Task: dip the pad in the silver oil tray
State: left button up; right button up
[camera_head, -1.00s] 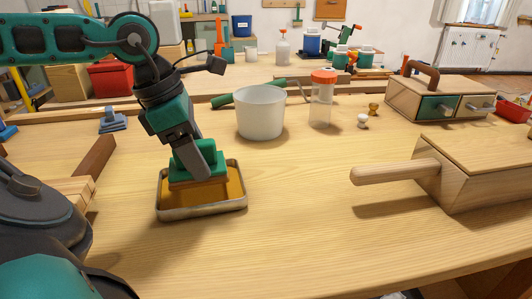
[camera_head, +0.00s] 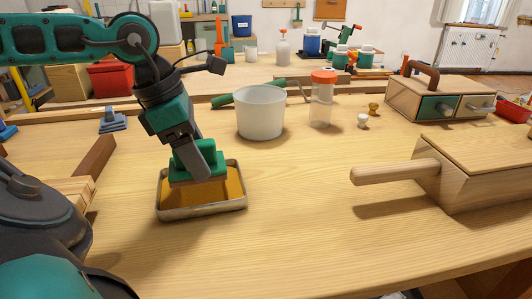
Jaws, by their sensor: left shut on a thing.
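The silver oil tray (camera_head: 203,212) lies on the bench at left centre and holds amber oil. My left gripper (camera_head: 193,164) points down over the tray's back half. It is shut on the pad (camera_head: 212,160), whose green top shows between and beside the fingers. The pad sits low inside the tray's rim, at the oil. Its underside is hidden, so I cannot tell how deep it is. My right gripper is not in view.
A white bucket (camera_head: 261,113) and an orange-lidded clear jar (camera_head: 322,102) stand behind the tray. A wooden box with a long handle (camera_head: 395,171) is at right. A drawer box (camera_head: 437,98) stands at back right. The bench front centre is clear.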

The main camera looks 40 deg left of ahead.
pick_arm(q)
notch_tip(320, 180, up, 5)
jog(key=p, duration=0.3)
jog(key=shift+r+p, duration=0.1)
jog(key=shift+p, duration=0.2)
